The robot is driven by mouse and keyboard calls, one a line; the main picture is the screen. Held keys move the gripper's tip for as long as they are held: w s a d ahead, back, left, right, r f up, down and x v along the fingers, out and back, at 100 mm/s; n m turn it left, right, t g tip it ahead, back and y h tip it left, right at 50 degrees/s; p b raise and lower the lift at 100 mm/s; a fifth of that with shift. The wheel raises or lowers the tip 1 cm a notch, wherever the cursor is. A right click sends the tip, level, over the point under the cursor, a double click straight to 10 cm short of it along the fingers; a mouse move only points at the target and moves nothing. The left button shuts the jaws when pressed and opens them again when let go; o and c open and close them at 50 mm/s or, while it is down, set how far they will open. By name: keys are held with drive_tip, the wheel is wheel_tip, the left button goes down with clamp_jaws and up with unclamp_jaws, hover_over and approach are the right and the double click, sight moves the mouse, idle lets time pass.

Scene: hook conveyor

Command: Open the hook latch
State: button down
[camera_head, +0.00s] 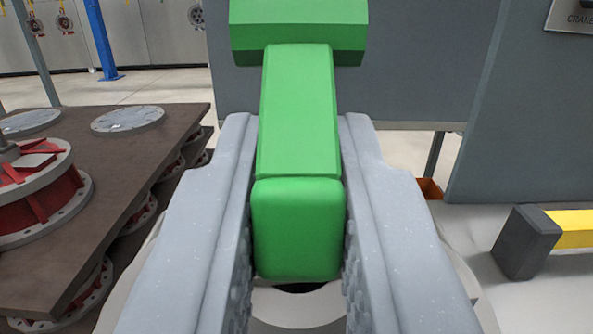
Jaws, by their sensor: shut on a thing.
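The green latch (298,120) fills the upper middle of the view. It is a T shape, with a wide bar at the top and a long handle running toward me. My gripper (299,235) is shut on the handle's near end, with one grey finger against each side. The handle's blunt end face shows between the fingers. What the latch is fixed to, and any hook, cannot be made out behind it.
A brown table (120,160) with red and grey flanged parts (40,195) stands close on the left. Grey panels (420,65) stand behind the latch and to the right. A yellow and black barrier (560,230) is at the right. Pale floor lies between.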

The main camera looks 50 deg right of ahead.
sight(295, 134)
drive_tip(key=shift+s+a+r+g+y+p, duration=0.15)
drive_tip(key=shift+r+g+y+p, duration=0.4)
drive_tip(key=shift+p, duration=1.35)
drive_tip(key=shift+s+a+r+g+y+p, duration=0.15)
drive_tip(key=shift+r+g+y+p, duration=0.4)
drive_tip(key=shift+p, duration=1.35)
drive_tip(key=g+y+p, duration=0.1)
drive_tip(key=p, duration=0.5)
drive_tip(key=r+g+y+p, duration=0.1)
drive_tip(key=y+p, duration=0.1)
drive_tip(key=p, duration=0.3)
drive_tip(key=shift+a+r+p, duration=0.15)
drive_tip(key=shift+r+p, duration=0.1)
drive_tip(key=shift+p, duration=0.1)
drive_tip(key=g+y+p, duration=0.1)
drive_tip(key=p, duration=0.3)
drive_tip(key=shift+r+y, duration=0.2)
drive_tip(key=shift+y, duration=0.2)
drive_tip(key=shift+r+g+y+p, duration=0.1)
drive_tip(key=shift+g+y+p, duration=0.6)
drive_tip(key=shift+p, duration=0.35)
drive_tip(key=shift+y, duration=0.3)
